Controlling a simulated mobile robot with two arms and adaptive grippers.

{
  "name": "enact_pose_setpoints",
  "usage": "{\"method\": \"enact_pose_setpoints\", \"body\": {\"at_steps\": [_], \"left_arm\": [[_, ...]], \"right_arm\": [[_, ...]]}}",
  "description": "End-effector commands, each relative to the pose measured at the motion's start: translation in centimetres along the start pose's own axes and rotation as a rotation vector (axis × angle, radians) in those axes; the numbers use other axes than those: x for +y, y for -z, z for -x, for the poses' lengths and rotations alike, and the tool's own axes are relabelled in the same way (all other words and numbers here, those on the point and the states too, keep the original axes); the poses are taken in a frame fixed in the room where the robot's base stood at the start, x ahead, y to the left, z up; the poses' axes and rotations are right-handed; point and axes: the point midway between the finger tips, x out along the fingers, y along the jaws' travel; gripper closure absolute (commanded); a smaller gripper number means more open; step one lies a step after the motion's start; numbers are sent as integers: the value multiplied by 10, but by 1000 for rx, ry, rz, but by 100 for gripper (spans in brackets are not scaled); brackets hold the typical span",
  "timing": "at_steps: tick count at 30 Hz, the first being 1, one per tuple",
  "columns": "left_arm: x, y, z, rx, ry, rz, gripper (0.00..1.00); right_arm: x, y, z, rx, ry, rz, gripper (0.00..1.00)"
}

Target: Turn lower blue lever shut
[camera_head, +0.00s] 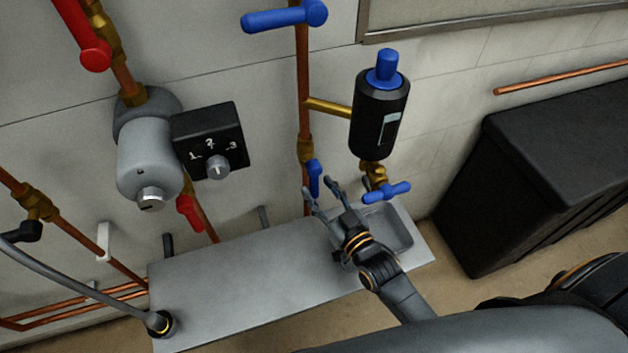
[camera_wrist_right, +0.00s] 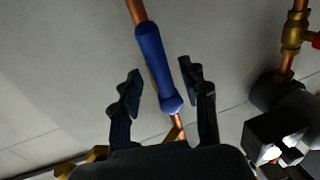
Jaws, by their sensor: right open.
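The lower blue lever (camera_head: 314,178) is on the vertical copper pipe, just below a brass fitting, and points down along the pipe. In the right wrist view the blue lever (camera_wrist_right: 155,60) lies lengthwise along the pipe, with its rounded end between the two fingers. My right gripper (camera_head: 321,190) is open at the lever's lower end, and it also shows in the wrist view (camera_wrist_right: 160,80). A gap shows on both sides of the lever, and I cannot tell how deep it sits between the fingers. My left gripper is not in view.
An upper blue lever (camera_head: 285,17) sticks out sideways on the same pipe. A black filter (camera_head: 380,120) with a blue tap handle (camera_head: 386,191) stands close right of the gripper. A grey shelf (camera_head: 240,285) lies below. A black box (camera_head: 540,170) stands at right.

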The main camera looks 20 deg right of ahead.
Motion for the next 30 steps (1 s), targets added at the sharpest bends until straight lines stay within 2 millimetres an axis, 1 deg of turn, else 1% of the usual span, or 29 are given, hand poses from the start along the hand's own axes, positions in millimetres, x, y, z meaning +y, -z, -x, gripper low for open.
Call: {"method": "enact_pose_setpoints", "body": {"at_steps": [1,6,10,17,24,30], "left_arm": [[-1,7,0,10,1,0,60],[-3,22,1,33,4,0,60],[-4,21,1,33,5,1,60],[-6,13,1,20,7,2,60],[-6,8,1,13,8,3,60],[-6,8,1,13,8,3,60]], "right_arm": [[0,1,-9,3,0,0,55],[0,0,-25,0,0,0,55],[0,0,-30,0,0,0,55],[0,0,-30,0,0,0,55],[0,0,-30,0,0,0,100],[0,0,-30,0,0,0,100]]}}
